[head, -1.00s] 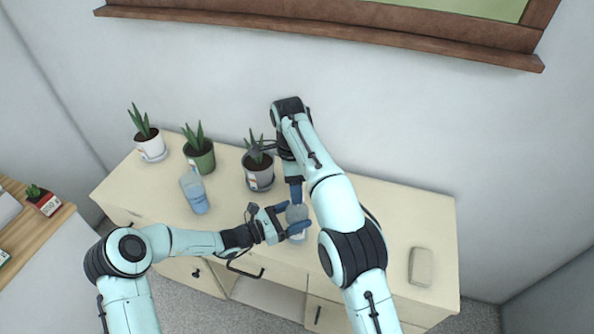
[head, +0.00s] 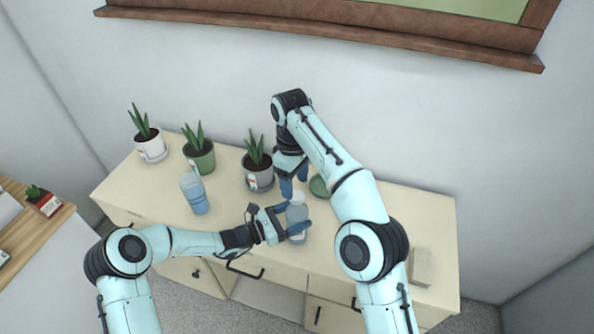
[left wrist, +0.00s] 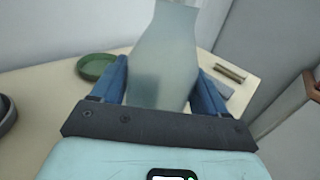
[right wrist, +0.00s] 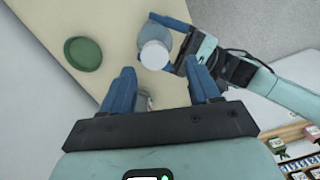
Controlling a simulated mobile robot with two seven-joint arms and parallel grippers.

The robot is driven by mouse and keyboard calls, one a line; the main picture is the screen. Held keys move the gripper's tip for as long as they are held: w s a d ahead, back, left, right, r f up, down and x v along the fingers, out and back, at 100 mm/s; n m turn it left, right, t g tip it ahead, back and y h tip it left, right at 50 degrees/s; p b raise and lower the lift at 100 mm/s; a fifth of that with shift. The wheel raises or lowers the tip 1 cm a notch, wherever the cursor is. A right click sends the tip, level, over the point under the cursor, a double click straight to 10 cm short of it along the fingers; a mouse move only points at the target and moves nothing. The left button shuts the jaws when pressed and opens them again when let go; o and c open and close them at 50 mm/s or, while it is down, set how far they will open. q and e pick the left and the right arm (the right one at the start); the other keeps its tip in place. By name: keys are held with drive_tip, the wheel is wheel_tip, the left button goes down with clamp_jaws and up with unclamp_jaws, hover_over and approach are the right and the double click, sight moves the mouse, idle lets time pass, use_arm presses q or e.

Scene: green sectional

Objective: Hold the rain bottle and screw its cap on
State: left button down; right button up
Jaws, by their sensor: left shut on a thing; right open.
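A translucent grey-blue bottle (head: 297,217) stands near the front edge of the cabinet top. It also shows in the left wrist view (left wrist: 165,65). My left gripper (head: 293,222) is shut around its body from the left. A round white cap (right wrist: 154,55) shows on the bottle's top in the right wrist view; how tightly it sits cannot be told. My right gripper (head: 294,180) is open and empty, pointing down above and slightly behind the bottle. In the right wrist view its open fingers (right wrist: 160,78) are apart from the cap.
A green dish (head: 318,186) lies behind and right of the bottle. Another blue bottle (head: 195,194) stands to the left. Potted plants (head: 259,170) line the wall. A beige block (head: 421,267) lies at right, partly behind my right arm.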

sight(297, 195)
drive_tip(key=n, duration=0.3)
drive_tip(key=r+n, duration=0.1)
drive_tip(key=n, duration=0.3)
drive_tip(key=shift+d+r+n, duration=0.1)
drive_tip(key=shift+r+n, duration=0.1)
drive_tip(key=shift+n, duration=0.1)
drive_tip(key=n, duration=0.4)
drive_tip(key=shift+w+d+r, duration=0.1)
drive_tip(key=shift+r, duration=0.25)
drive_tip(key=n, duration=0.2)
drive_tip(key=r+n, duration=0.1)
drive_tip(key=n, duration=0.2)
drive_tip(key=shift+d+t, duration=0.1)
drive_tip(key=shift+t, duration=0.3)
drive_tip(key=shift+f, duration=4.05)
